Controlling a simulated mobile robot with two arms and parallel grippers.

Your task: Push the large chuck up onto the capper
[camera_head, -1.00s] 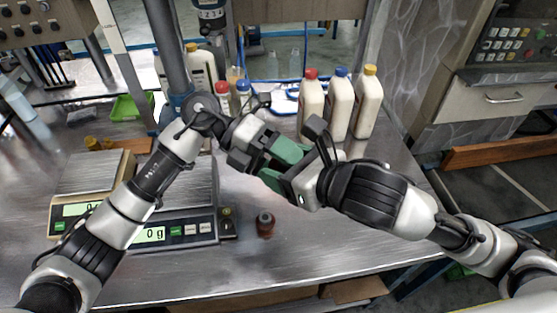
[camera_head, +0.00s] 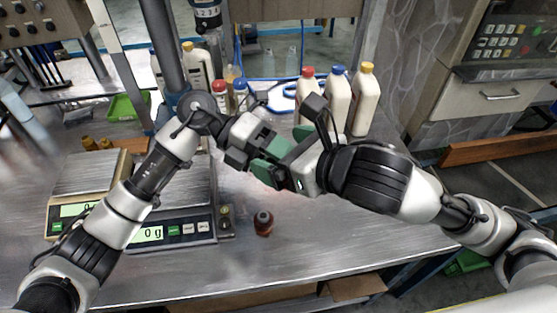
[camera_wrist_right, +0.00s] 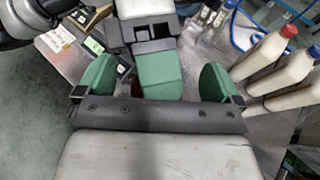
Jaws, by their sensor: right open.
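The capper seems to be the dark-headed machine (camera_head: 207,15) cut off by the top edge of the head view; its lower end is hidden. A small red-brown round part (camera_head: 263,222) with a dark top stands on the table; I cannot tell whether it is the chuck. No other chuck can be made out. My right gripper (camera_head: 272,160) is open, in mid-air above the table. Its two green fingers (camera_wrist_right: 155,82) stand wide apart in the wrist view. My left gripper (camera_wrist_right: 160,75) reaches in between them, its green fingertips close together; whether it holds anything is hidden.
Two scales (camera_head: 178,232) stand at left under my left arm. White bottles with red, blue and yellow caps (camera_head: 366,100) stand behind the grippers. A green tray (camera_head: 127,107) lies at back left. The table front (camera_head: 330,245) is clear.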

